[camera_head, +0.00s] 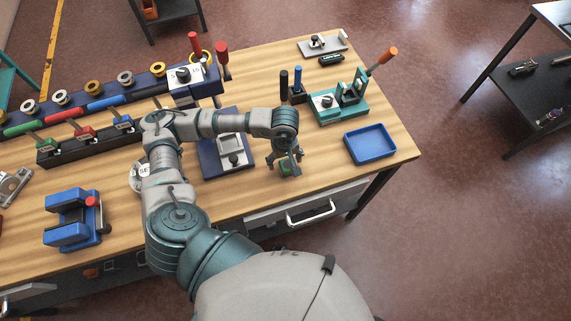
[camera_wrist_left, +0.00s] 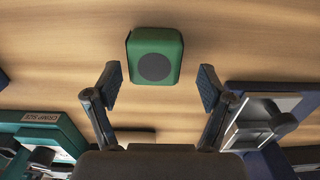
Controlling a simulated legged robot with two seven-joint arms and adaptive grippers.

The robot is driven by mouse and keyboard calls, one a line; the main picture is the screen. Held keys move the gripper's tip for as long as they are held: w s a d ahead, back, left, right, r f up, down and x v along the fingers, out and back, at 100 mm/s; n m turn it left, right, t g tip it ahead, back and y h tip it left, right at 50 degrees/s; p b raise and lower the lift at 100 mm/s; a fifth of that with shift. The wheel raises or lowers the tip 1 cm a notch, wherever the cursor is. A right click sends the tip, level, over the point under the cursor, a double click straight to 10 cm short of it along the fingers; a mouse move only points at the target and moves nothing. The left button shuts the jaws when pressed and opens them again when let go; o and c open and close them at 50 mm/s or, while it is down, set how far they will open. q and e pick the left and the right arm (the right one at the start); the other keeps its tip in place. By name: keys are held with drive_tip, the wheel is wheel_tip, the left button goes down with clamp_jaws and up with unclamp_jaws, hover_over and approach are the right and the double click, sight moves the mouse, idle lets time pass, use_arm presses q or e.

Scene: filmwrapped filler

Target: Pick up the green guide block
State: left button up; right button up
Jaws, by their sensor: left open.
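The green guide block (camera_wrist_left: 155,57) shows in the left wrist view as a rounded green block with a dark round patch on its face, on the wooden tabletop. It lies between and just beyond the two spread fingertips of my left gripper (camera_wrist_left: 160,86), with nothing held between them. In the head view my left gripper (camera_head: 285,161) points down over the table near its front edge. The block (camera_head: 286,169) is mostly hidden there behind the fingers. My right gripper is not in view.
A blue tray (camera_head: 370,145) lies to the right on the wooden table (camera_head: 225,200). A teal fixture (camera_head: 338,109) stands behind the gripper. A dark blue base with a grey plate (camera_head: 228,158) is close on the left. A drawer handle (camera_head: 311,213) juts below the front edge.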

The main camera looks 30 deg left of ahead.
use_arm(q)
drive_tip(key=shift+d+f, duration=0.3)
drive_tip(key=shift+f, duration=0.6)
drive_tip(key=shift+w+d, duration=0.1)
drive_tip(key=shift+d, duration=0.15)
drive_tip(key=c, duration=0.9)
drive_tip(key=shift+a, duration=0.3)
drive_tip(key=c, duration=0.5)
drive_tip(key=shift+c, duration=0.2)
